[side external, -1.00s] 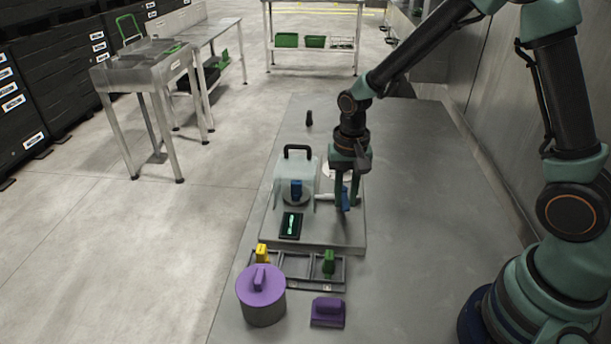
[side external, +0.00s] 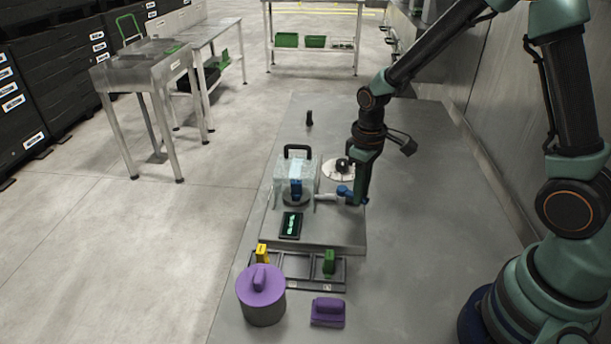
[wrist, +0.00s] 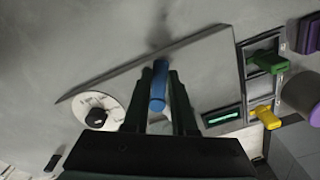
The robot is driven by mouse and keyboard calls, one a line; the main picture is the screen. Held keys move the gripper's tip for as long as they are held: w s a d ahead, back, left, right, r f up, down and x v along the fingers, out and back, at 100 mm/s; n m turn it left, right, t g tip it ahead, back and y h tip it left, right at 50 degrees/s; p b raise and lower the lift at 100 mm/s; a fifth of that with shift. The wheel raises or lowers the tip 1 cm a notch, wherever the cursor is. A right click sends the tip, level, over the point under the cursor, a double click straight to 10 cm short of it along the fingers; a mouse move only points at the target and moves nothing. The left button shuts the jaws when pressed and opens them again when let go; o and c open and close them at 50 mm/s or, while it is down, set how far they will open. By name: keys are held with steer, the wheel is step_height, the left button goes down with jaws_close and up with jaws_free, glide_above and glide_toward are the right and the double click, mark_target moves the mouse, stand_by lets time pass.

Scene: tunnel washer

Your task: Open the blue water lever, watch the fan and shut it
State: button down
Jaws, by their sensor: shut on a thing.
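The blue water lever (side external: 346,192) sticks out to the right from the pipe beside a clear box (side external: 308,168) with a black handle. My gripper (side external: 362,202) is shut on the lever's right end. In the wrist view the blue lever (wrist: 158,86) lies between the two dark fingers. The box stands on a grey plate (side external: 325,235). Inside it a blue part (side external: 296,188) stands on a dark round base; I cannot tell whether it is the fan. The box walls look bluish and streaked. A small display (side external: 291,225) with green marks is in front.
A white dial with a black knob (side external: 342,166) is behind the lever. In front are a tray (side external: 296,268) with yellow and green pieces, a purple-lidded pot (side external: 262,300) and a purple block (side external: 327,312). The bench right of the plate is clear.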

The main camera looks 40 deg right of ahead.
steer(key=shift+w+d+n, duration=0.25)
steer(key=shift+d+n, duration=0.15)
steer(key=shift+n, duration=0.7)
steer(key=shift+w+d+n, duration=0.2)
steer(key=shift+d+n, duration=0.2)
steer(key=shift+n, duration=0.7)
steer(key=c, duration=0.7)
jaws_free()
step_height(320, 180, up, 12)
steer(key=shift+r, duration=0.1)
